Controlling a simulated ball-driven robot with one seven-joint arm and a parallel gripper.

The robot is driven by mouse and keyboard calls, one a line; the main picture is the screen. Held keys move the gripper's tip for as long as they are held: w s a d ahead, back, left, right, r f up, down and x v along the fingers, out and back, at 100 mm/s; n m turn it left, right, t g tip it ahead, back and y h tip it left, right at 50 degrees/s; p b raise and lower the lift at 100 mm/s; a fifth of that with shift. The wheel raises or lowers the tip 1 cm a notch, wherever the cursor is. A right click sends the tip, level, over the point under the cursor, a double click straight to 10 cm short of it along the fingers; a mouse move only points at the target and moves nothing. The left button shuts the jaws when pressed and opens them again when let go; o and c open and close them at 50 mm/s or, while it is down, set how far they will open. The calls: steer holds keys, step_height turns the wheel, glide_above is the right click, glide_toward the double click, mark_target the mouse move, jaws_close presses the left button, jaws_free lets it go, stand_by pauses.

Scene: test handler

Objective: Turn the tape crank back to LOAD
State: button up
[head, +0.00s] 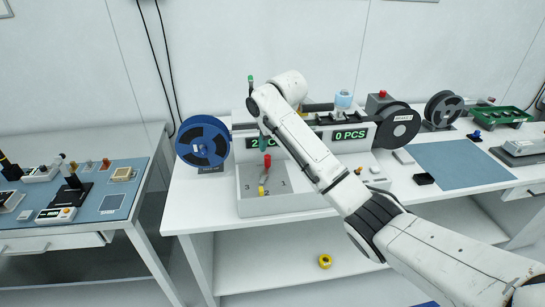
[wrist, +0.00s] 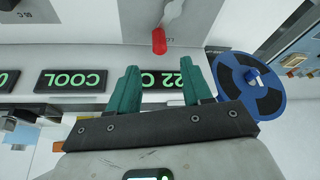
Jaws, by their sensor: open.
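A red-handled grey lever stands on the front panel of the light grey machine; its red grip (head: 267,160) is upright in the head view. The red grip (wrist: 159,40) also shows in the wrist view, with its grey arm (wrist: 173,12) running to the top edge. Whether it is the tape crank I cannot tell, and no LOAD mark is readable. My gripper (head: 263,143) is over the machine front, just above the red grip. In the wrist view my gripper (wrist: 158,73) has its teal fingers apart, nothing between them, the red grip beyond the tips.
A blue reel (head: 203,142) stands at the machine's left and a black reel (head: 398,125) at its right. Lit displays (head: 350,135) line the machine front. A yellow roll (head: 325,261) lies on the lower shelf. A blue-grey mat (head: 460,165) lies bare on the right.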

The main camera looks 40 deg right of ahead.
mark_target(268, 156)
steer(key=x, duration=0.9)
steer(key=shift+s+p, duration=0.1)
steer(key=shift+p, duration=0.3)
jaws_close()
